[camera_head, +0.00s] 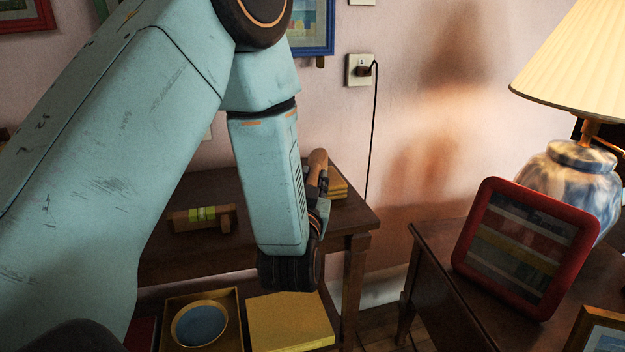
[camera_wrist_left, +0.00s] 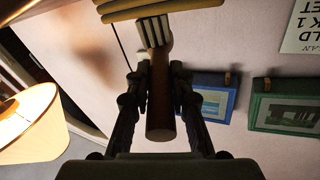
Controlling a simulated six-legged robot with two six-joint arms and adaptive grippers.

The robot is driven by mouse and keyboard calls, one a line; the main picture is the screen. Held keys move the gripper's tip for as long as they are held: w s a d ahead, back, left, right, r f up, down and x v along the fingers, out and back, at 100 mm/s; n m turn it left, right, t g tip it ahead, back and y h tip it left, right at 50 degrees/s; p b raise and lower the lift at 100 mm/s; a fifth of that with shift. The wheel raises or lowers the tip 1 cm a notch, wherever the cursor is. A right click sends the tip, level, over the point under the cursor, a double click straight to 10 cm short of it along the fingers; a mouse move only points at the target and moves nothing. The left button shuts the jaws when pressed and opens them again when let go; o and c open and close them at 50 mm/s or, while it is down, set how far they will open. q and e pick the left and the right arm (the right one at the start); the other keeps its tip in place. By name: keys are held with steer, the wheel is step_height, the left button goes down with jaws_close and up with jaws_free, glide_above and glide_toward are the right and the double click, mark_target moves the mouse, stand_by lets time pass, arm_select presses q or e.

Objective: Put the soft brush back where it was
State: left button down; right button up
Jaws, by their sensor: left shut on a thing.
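My left gripper (camera_wrist_left: 158,92) is shut on the soft brush, which has a brown wooden handle (camera_wrist_left: 160,112) and a pale head with dark stripes (camera_wrist_left: 154,32). The handle's end points toward the wrist camera and the head points away. In the head view my left gripper (camera_head: 320,205) is partly hidden behind its own wrist, and a brown part of the brush (camera_head: 317,162) sticks up above it, over the right end of the dark wooden table (camera_head: 355,215). My right gripper is not in view.
A wooden roller-like object with a green band (camera_head: 203,215) lies on the table's left. Below are a tray with a blue bowl (camera_head: 201,324) and a yellow box (camera_head: 290,322). A red frame (camera_head: 525,245) and lamp (camera_head: 568,175) stand right.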

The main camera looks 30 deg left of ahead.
arm_select(q)
steer(key=c, duration=1.1)
jaws_free()
steer(key=shift+s+f, duration=0.1)
